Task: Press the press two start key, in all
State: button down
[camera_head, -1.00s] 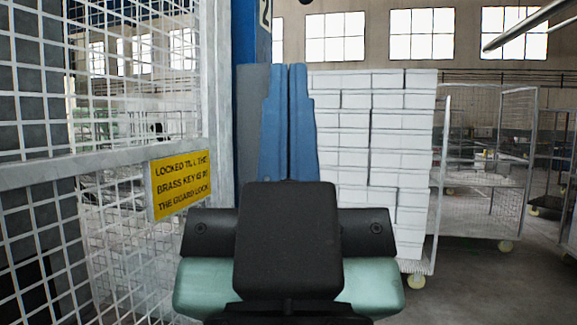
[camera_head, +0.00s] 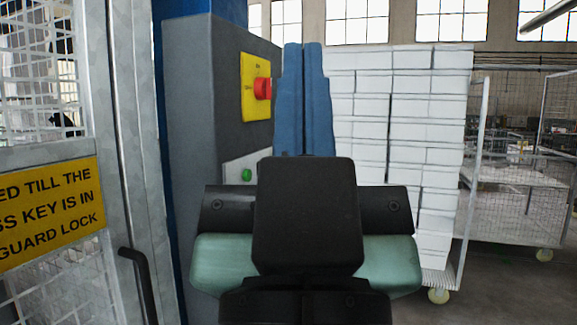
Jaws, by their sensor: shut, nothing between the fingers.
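A grey control box (camera_head: 190,130) stands left of centre against a blue column. On its right face is a small green button (camera_head: 247,175) on a pale plate, partly hidden behind my gripper body. Whether it is the press two start key cannot be read from here. Above it a red rotary switch (camera_head: 263,88) sits on a yellow plate. My gripper (camera_head: 303,48) is in the middle of the view, its two blue fingers shut together and empty. The fingers overlap the view right of the switch; no contact with the box shows.
At left is a mesh guard with a galvanised post, a black handle (camera_head: 139,282) and a yellow sign (camera_head: 50,215) about the brass key and guard lock. A cart stacked with white blocks (camera_head: 425,140) stands behind at right. Bare floor shows at lower right.

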aim_at(247, 174)
jog(key=i+l, duration=0.35)
jog(key=i, duration=0.15)
jog(key=i+l+u, duration=0.1)
jog(key=i+l, duration=0.3)
jog(key=i, duration=0.1)
